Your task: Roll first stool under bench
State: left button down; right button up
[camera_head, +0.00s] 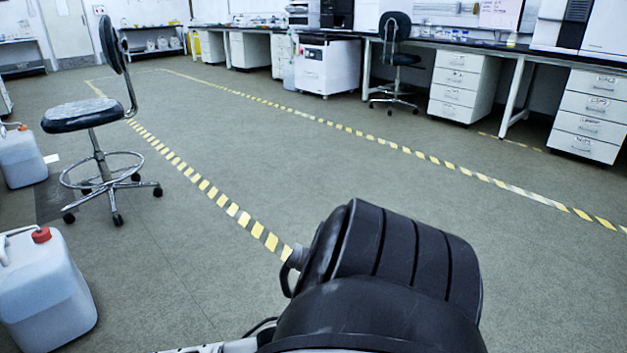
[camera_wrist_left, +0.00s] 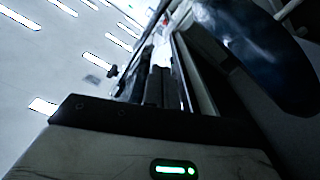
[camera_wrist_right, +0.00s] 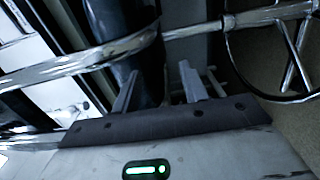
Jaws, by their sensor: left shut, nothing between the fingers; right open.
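In the head view one stool (camera_head: 85,113), with a black seat, chrome foot ring and castors, stands upright on the left floor. A second black stool (camera_head: 401,58) stands by the bench (camera_head: 465,44) at the back. In the right wrist view a dark post (camera_wrist_right: 130,35) and a chrome bar (camera_wrist_right: 85,58) are close to my open right gripper (camera_wrist_right: 160,88), and a chrome ring (camera_wrist_right: 232,65) is at right; I cannot tell which stool they belong to. My left gripper (camera_wrist_left: 155,85) is shut and empty. A dark glossy rounded thing (camera_wrist_left: 250,50) is near it. Neither gripper shows in the head view.
White drawer units (camera_head: 462,88) and (camera_head: 590,115) stand under the bench, with open knee room between them. Plastic canisters (camera_head: 45,290) and (camera_head: 20,157) are on the floor at left. Yellow-striped tape (camera_head: 380,141) crosses the floor. The middle floor is clear.

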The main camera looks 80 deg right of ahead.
jog(key=p+v, duration=0.2)
jog(key=v, duration=1)
jog(key=shift+r, duration=0.1)
